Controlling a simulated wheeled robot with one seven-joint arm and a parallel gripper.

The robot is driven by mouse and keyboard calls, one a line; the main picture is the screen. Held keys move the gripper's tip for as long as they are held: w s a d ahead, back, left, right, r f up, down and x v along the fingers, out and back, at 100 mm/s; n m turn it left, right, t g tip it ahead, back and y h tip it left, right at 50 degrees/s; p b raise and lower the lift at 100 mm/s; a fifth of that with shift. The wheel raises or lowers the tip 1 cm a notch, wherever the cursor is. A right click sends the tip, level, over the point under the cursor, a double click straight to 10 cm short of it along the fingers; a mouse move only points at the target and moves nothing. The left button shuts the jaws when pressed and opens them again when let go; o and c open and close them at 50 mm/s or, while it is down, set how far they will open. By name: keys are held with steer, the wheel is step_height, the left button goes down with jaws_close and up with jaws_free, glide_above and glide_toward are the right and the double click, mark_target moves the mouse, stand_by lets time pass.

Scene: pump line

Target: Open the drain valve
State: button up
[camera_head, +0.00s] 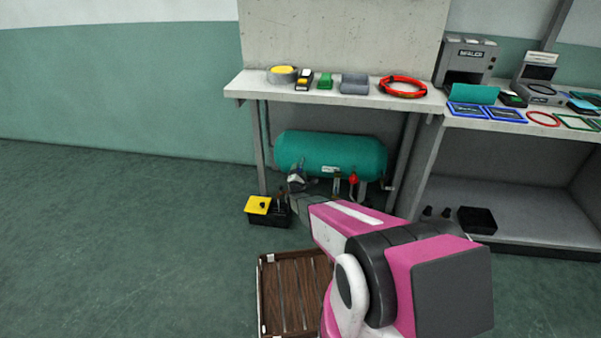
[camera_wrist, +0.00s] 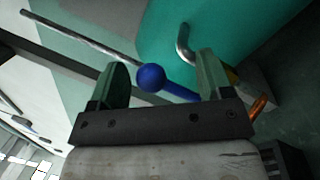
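A blue ball knob (camera_wrist: 151,77) on a short blue lever (camera_wrist: 181,93) shows in the wrist view. My gripper (camera_wrist: 160,65) is open, with one finger on each side of the knob and a visible gap to both. The lever runs down right toward the right finger; its far end and valve body are hidden. The teal tank (camera_head: 330,153) lies under the table in the head view and fills the top of the wrist view (camera_wrist: 235,30). A red valve handle (camera_head: 353,180) hangs below the tank. The head view does not clearly show the blue knob.
A bent metal pipe (camera_wrist: 184,45) and a brass-coloured piece (camera_wrist: 258,107) are near my fingers. Table legs (camera_head: 260,150) flank the tank. A black box with a yellow top (camera_head: 258,205) and a wooden crate (camera_head: 262,290) stand on the floor. Floor at left is clear.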

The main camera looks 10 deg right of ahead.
steer(key=shift+a+f, duration=0.1)
steer(key=shift+f, duration=0.1)
steer(key=shift+s+a, duration=0.1)
steer(key=shift+s, duration=0.3)
steer(key=v, duration=1)
